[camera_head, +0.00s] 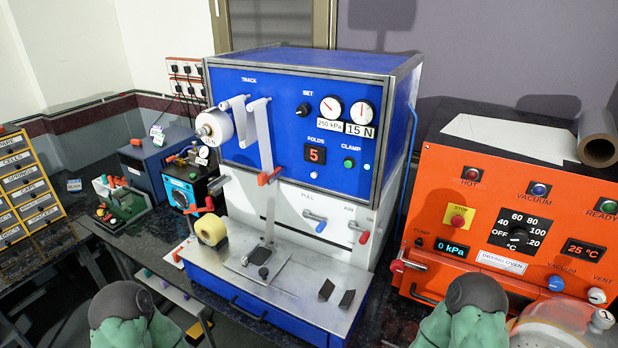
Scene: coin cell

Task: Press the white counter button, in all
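A small white button (313,175) sits on the blue front panel of the machine (270,165), just below the FOLDS counter display (315,154), which reads 5. Nothing touches the button. To its right is a green button (349,163) under the word CLAMP. My arms show only as green and dark grey rounded parts at the bottom edge, one left of centre and one right. No gripper fingers show in the picture.
Below are levers (314,215) and a metal deck (325,305) with a yellow roll (210,230). An orange oven (450,205) stands at the right, a glass dome (560,325) in front of it.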

